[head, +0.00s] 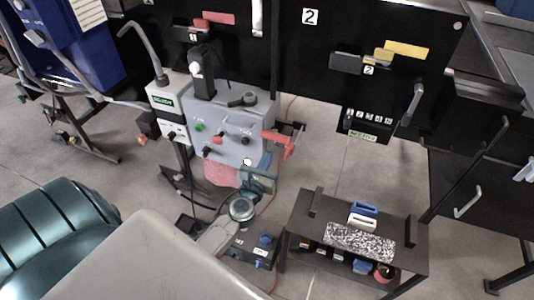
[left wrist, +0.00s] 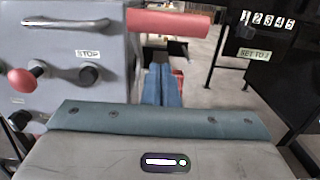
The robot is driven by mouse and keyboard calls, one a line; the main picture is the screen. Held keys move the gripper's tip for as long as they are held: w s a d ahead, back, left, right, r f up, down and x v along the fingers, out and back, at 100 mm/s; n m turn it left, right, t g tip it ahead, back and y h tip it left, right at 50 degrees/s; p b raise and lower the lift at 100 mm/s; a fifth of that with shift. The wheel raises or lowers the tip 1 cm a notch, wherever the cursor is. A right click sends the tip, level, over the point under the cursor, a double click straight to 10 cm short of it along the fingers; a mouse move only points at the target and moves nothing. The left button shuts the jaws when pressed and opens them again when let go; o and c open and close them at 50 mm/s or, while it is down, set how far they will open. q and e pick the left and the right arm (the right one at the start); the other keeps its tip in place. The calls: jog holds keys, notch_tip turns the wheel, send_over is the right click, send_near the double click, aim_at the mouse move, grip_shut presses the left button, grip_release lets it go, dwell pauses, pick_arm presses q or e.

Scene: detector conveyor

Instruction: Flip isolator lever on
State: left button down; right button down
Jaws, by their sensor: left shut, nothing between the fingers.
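The isolator lever (head: 277,139) is a red bar at the right side of the grey control box (head: 236,125). In the left wrist view the red bar (left wrist: 168,22) sticks out level to the right from the box's edge. My left gripper (head: 266,160) is just below the lever in the head view. Its blue fingers (left wrist: 162,86) are shut together with nothing between them. They are below the bar in the wrist view, and I cannot tell whether they touch any red part. A small red patch shows behind the fingers. My right gripper is not in view.
The box front carries a red knob (left wrist: 21,80), a STOP label (left wrist: 88,54) and a metal handle (left wrist: 65,22). A low dark table (head: 410,238) with several small items stands at right. Black panels with a numbered dial (head: 367,118) stand behind. Grey floor lies between.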

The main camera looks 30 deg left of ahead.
pick_arm(q)
jog(key=s+d+r, duration=0.1)
jog(key=s+r, duration=0.2)
jog(key=s, duration=0.2)
jog(key=shift+s+d+r, duration=0.2)
jog(key=shift+s+d, duration=0.15)
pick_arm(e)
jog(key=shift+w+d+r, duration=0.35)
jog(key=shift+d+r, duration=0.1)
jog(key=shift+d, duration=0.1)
pick_arm(q)
jog(key=shift+d, duration=0.1)
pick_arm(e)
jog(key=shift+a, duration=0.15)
